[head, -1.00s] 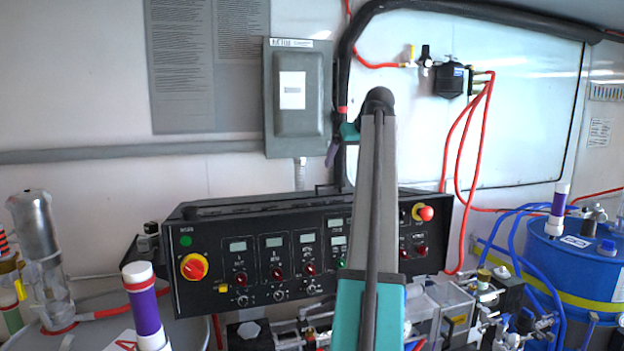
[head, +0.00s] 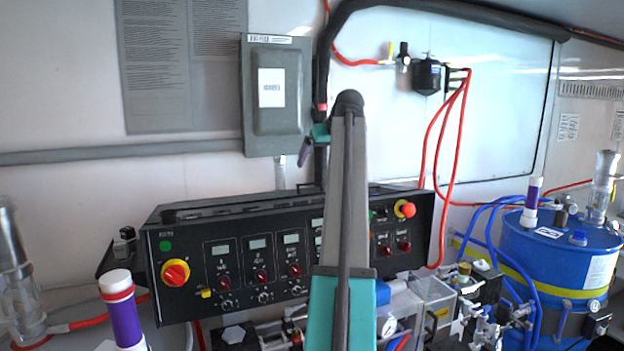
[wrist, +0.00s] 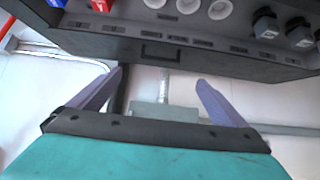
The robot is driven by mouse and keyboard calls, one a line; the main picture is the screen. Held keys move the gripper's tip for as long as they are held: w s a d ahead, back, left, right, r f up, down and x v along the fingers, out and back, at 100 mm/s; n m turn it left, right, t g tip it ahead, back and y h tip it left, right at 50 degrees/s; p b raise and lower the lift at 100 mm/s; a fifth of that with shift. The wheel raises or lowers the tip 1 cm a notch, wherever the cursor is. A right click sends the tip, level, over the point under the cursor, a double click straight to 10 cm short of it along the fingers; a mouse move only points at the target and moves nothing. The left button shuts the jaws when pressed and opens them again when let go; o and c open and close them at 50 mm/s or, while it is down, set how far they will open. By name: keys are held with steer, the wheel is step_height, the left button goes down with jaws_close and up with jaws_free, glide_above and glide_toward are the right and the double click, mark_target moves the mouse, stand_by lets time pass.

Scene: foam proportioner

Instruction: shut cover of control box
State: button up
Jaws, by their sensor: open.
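The black control box (head: 228,262) with its panel of knobs and displays stands low in the centre of the head view. Its top (head: 262,207) shows as a dark, ridged strip; I cannot tell the cover's position. In the wrist view a dark box face (wrist: 165,52) with round sockets and plugs fills the top. My gripper (wrist: 160,77) is open, with two purple fingers apart and nothing between them. In the head view my gripper (head: 305,152) is mostly hidden by my arm, above the control box and near the grey wall box's lower right corner.
A grey wall box (head: 274,95) hangs on the wall, with a thick black hose (head: 420,8) curving beside it. A blue drum (head: 540,262) stands right, with blue hoses. A white-and-purple cylinder (head: 122,310) stands front left. Red hoses (head: 447,180) hang on the right.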

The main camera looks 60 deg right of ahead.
steer(key=p, duration=0.3)
glide_above(312, 193)
steer(key=f, duration=0.8)
steer(key=shift+s+a+f, duration=0.15)
steer(key=shift+a+f, duration=0.1)
steer(key=shift+a, duration=0.05)
steer(key=c, duration=1.4)
steer(key=shift+a, duration=0.1)
steer(key=shift+c, duration=0.5)
steer(key=s+a+r, duration=0.1)
steer(key=s+a, duration=0.2)
steer(key=s, duration=0.1)
steer(key=s+a, duration=0.3)
steer(key=s, duration=0.1)
steer(key=s+a+r, duration=0.1)
steer(key=s+a, duration=0.2)
steer(key=s, duration=0.1)
steer(key=shift+s+a+r+p, duration=0.1)
steer(key=shift+s+r+p, duration=0.2)
steer(key=shift+s+r, duration=0.05)
steer(key=o, duration=1.1)
steer(key=shift+c, duration=0.2)
steer(key=o, duration=0.4)
steer(key=shift+s+a+r, duration=0.15)
steer(key=shift+s, duration=0.05)
steer(key=shift+o, duration=0.2)
steer(key=shift+w, duration=0.1)
